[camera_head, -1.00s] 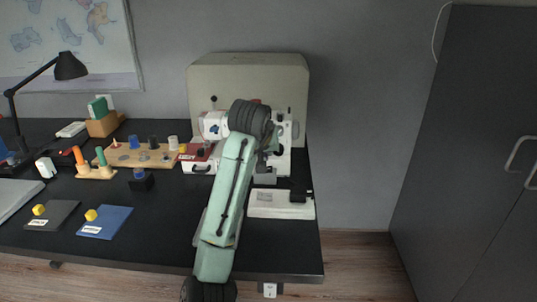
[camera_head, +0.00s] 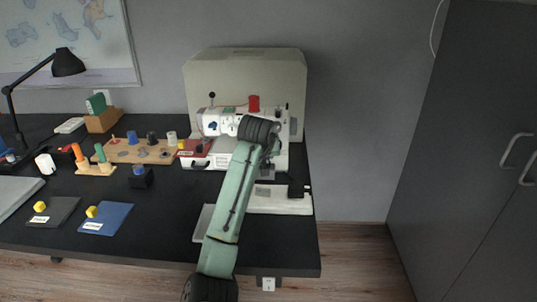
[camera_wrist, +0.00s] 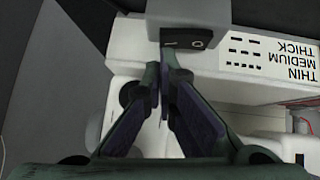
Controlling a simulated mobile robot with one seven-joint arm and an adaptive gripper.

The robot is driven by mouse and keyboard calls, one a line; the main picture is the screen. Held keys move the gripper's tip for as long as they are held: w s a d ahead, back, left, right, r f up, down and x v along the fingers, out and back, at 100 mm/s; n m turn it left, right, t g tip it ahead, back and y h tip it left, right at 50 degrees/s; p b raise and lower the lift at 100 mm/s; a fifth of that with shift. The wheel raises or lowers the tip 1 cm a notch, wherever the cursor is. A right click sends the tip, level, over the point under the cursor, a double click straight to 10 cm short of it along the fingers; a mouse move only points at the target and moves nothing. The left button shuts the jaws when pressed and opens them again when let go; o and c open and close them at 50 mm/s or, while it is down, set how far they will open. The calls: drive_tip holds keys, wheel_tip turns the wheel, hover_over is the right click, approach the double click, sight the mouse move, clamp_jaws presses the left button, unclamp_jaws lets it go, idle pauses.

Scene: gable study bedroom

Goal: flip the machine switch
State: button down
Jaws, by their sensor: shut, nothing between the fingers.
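The white sewing machine (camera_head: 216,124) stands at the right end of the black desk, partly hidden by my arm. In the wrist view, its black rocker switch (camera_wrist: 187,39) with a white "O" mark sits on a grey block (camera_wrist: 190,12) at the top middle. My gripper (camera_wrist: 163,68) is shut and empty, with its fingertips just below the switch in the picture. I cannot tell whether they touch it. In the head view the fingers are hidden behind my arm, and the switch cannot be made out.
A beige case (camera_head: 245,72) stands behind the machine, and a red spool (camera_head: 253,103) sits on top. A wooden rack (camera_head: 140,152) with several pegs is to the left. A label reading THIN, MEDIUM, THICK (camera_wrist: 272,58) is beside the switch. A dark cabinet (camera_head: 470,150) is at right.

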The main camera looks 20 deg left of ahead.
drive_tip(key=shift+d+f, duration=0.3)
drive_tip(key=shift+f, duration=0.1)
drive_tip(key=shift+a, duration=0.2)
drive_tip(key=shift+s+a+r+p, duration=0.2)
drive_tip(key=shift+a+r+p, duration=0.1)
drive_tip(key=shift+a+p, duration=0.35)
